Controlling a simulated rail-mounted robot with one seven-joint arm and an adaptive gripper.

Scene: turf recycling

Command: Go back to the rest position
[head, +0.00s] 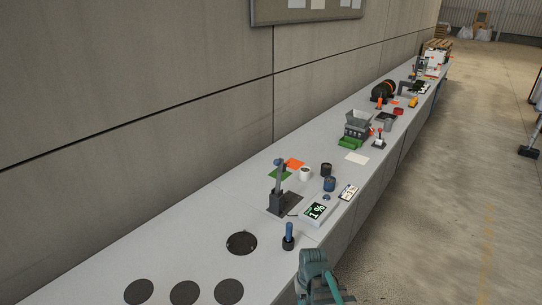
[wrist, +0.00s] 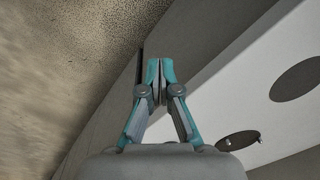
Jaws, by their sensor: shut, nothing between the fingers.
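My gripper (wrist: 160,75) shows in the wrist view with its two teal-tipped fingers together and nothing between them. It is off the bench's front edge, with the floor on the left and the bench on the right of that view. In the head view part of my arm shows at the bottom, beside the front edge of the white bench (head: 205,235); the fingertips are not clear there.
Dark round discs (head: 185,292) lie on the near bench. A blue-handled tool (head: 289,232), a display reading "1 %" (head: 317,211) and a grey stand (head: 281,190) are farther along. Several machines follow behind. A wall (head: 130,100) bounds the left; open floor (head: 440,220) lies right.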

